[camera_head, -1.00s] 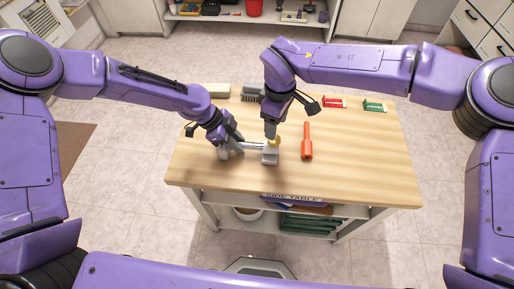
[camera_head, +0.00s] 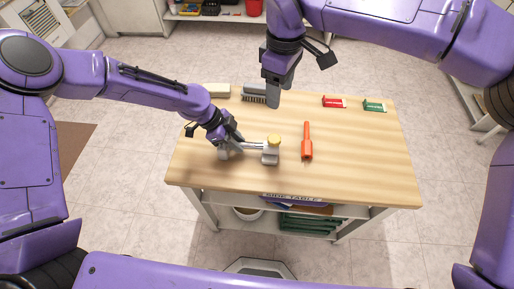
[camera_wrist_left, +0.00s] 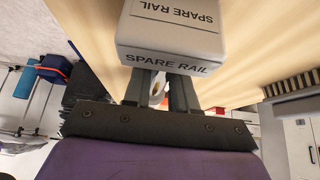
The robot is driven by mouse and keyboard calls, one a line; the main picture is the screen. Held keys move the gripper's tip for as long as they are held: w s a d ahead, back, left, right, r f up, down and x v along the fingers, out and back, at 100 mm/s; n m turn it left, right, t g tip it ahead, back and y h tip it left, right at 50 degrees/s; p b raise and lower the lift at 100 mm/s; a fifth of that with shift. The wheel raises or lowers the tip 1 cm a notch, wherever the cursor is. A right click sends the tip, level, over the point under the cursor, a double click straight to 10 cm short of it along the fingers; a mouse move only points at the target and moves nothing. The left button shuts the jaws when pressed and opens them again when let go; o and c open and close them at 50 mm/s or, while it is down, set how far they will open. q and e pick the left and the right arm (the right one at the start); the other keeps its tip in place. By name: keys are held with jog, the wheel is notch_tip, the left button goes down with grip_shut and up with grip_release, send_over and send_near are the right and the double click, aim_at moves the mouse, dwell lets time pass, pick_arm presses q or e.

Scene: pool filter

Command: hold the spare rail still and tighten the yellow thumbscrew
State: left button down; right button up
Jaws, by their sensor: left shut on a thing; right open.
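In the left wrist view, a grey block labelled SPARE RAIL (camera_wrist_left: 172,35) is just beyond the left fingers (camera_wrist_left: 163,88). My right gripper (camera_head: 272,98) is open and empty, raised above the table behind the thumbscrew and apart from it.
An orange tool (camera_head: 307,143) lies right of the rail. A red box (camera_head: 334,102) and a green box (camera_head: 374,105) stand at the back right. A brush (camera_head: 253,94) and a beige block (camera_head: 217,90) are at the back left. The table's front right (camera_head: 350,180) is clear.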

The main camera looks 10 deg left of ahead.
pick_arm(q)
jog(key=shift+f, duration=0.1)
jog(key=c, duration=0.8)
grip_release()
jog(key=shift+c, duration=0.2)
jog(key=v, duration=1.2)
jog(key=shift+w, duration=0.1)
